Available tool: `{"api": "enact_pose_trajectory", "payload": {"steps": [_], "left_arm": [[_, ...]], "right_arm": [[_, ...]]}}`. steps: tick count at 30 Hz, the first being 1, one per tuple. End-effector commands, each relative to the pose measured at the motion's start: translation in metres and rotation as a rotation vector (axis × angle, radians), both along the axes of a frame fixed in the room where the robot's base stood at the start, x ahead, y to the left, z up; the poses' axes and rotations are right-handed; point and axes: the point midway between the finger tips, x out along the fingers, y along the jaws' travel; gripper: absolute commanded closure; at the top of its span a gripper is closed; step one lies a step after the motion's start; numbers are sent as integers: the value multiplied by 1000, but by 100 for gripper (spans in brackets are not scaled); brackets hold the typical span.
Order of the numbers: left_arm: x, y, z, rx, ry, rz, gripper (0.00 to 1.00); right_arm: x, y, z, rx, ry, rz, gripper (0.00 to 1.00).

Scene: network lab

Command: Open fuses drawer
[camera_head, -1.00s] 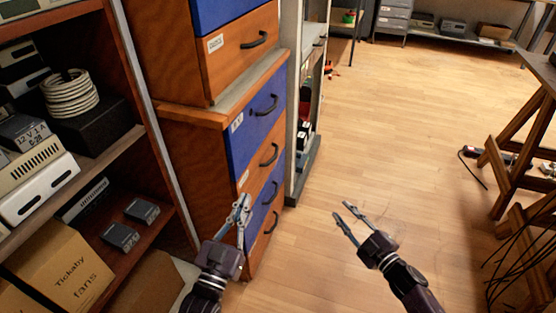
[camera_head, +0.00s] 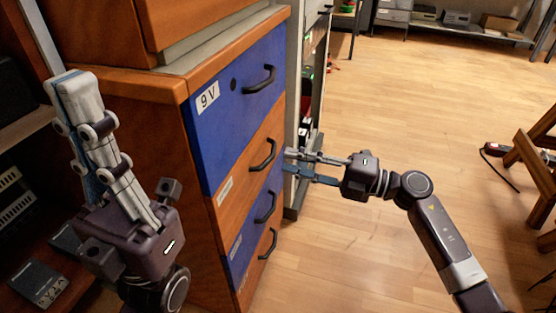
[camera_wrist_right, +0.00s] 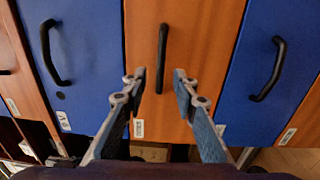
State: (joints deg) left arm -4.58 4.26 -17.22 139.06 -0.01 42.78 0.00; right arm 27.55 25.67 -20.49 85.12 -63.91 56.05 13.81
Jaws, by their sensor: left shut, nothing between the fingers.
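A drawer cabinet has alternating blue and orange fronts with black bar handles. The top blue drawer (camera_head: 240,92) is labelled "9 V". Below it are an orange drawer (camera_head: 238,185), a blue drawer (camera_head: 252,228) and another orange one (camera_head: 256,272), with labels too small to read. All look shut. My right gripper (camera_head: 287,161) is open, its fingers pointing at the upper orange drawer. In the right wrist view that drawer's handle (camera_wrist_right: 162,50) lines up between the open fingertips (camera_wrist_right: 160,76); I cannot tell whether they reach around it. My left gripper (camera_head: 72,86) is shut and empty, pointing up.
A shelf unit with a dark box (camera_head: 38,283) stands at the left, close to my left gripper. A grey rack (camera_head: 295,185) stands just behind the cabinet. Wooden trestle legs (camera_head: 540,150) are at the right.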

Motion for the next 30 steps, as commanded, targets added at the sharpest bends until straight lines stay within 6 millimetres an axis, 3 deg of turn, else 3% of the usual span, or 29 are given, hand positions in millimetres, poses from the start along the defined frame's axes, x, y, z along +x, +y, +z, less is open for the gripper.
{"api": "enact_pose_trajectory", "payload": {"steps": [7,18,26,30], "left_arm": [[-2,-1,4,3,-38,2,100],[-2,-2,7,5,-45,3,100],[-3,-2,7,5,-45,3,100],[-3,-2,7,5,-45,3,100]], "right_arm": [[11,33,0,3,0,-1,73],[14,41,1,2,2,-2,73],[14,41,1,2,2,-2,100],[14,41,1,2,2,-3,100]]}}
